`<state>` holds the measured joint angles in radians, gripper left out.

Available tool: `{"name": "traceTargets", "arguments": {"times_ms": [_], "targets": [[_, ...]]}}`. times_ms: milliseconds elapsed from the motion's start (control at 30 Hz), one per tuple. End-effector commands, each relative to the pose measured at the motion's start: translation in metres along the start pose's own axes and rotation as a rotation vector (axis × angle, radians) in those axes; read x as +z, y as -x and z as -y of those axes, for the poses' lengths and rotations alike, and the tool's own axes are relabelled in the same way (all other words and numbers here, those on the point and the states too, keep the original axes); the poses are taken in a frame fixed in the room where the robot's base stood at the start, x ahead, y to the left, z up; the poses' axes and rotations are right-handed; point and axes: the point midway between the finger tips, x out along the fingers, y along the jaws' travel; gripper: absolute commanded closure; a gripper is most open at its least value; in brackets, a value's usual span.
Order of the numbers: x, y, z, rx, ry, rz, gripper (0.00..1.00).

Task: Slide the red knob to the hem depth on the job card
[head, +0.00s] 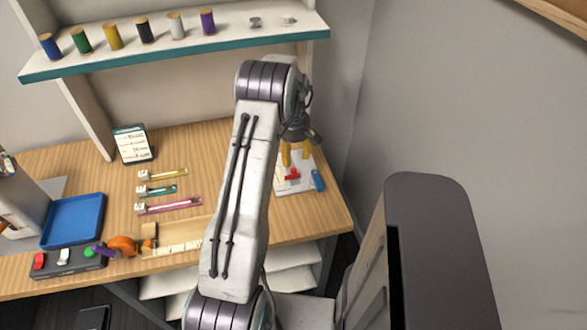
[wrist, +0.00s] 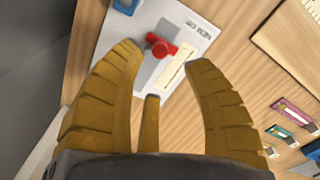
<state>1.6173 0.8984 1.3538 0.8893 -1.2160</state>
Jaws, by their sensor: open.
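The red knob (head: 293,174) sits on a white panel (head: 296,187) at the right end of the desk. In the wrist view the red knob (wrist: 161,47) is on a grey slide strip beside a pale scale, whose marks are too small to read. My gripper (wrist: 160,62) has its yellow fingers spread, with the knob showing between and just beyond the tips. I cannot tell whether any finger touches it. In the head view my gripper (head: 295,155) is over the panel. The job card (head: 131,145) stands upright at the desk's back left; its writing is illegible here.
A blue piece (head: 318,180) is at the panel's right edge. Several colored gauges (head: 168,205) lie left of my arm. A blue tray (head: 73,220) and a switch box (head: 67,261) are farther left. A shelf with spools (head: 178,25) hangs above. A wall rises on the right.

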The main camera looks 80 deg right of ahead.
Motion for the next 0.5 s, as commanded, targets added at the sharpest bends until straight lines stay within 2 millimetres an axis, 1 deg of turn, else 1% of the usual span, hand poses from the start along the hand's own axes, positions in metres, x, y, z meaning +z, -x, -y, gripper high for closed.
{"name": "traceTargets", "arguments": {"times_ms": [300,500], "targets": [[0.001,-0.040,0.001,-0.004,0.002,0.002,0.55],[0.000,-0.058,0.000,-0.002,0.001,0.001,0.55]]}}
